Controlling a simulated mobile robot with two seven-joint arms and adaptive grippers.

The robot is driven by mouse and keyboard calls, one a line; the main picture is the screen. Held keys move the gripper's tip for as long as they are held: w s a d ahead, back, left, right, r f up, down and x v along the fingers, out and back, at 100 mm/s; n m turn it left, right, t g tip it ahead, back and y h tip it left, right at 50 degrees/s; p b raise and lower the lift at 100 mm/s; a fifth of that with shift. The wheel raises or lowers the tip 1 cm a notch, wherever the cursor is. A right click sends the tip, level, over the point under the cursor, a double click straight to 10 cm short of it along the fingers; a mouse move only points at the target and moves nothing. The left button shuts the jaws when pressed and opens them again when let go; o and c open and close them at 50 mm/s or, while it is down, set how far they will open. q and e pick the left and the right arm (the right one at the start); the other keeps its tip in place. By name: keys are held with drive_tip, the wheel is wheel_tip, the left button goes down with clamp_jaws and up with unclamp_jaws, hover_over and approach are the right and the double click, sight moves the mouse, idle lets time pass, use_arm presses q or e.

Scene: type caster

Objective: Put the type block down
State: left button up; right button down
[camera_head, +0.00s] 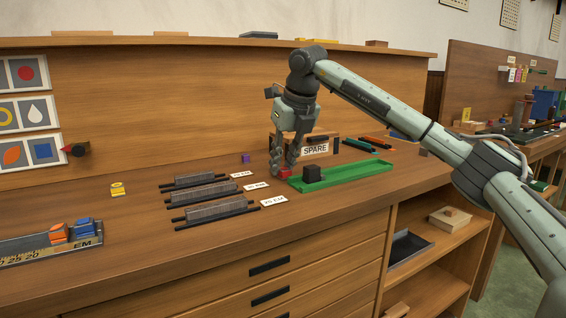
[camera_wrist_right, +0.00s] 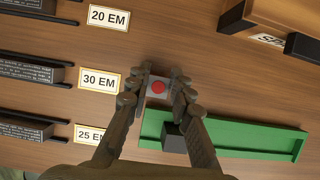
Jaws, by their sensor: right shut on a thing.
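My right gripper (camera_head: 284,170) is shut on a small type block (camera_head: 284,173), just left of the green tray (camera_head: 345,178). In the right wrist view, the fingers (camera_wrist_right: 158,88) grip the block from both sides, and its grey top bears a red disc (camera_wrist_right: 158,87). Bare wood shows around it; I cannot tell whether it touches the bench. A dark block (camera_head: 312,173) sits in the tray, also seen in the right wrist view (camera_wrist_right: 174,138). My left gripper is not in view.
Several grey type bars on dark rails (camera_head: 207,193) lie left of the gripper beside EM cards (camera_head: 274,201). A box marked SPARE (camera_head: 315,149) stands behind. A yellow block (camera_head: 118,189) and a purple block (camera_head: 245,158) stand apart.

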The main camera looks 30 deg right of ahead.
drive_tip(key=shift+f, duration=0.15)
drive_tip(key=c, duration=1.3)
unclamp_jaws()
drive_tip(key=shift+c, duration=0.2)
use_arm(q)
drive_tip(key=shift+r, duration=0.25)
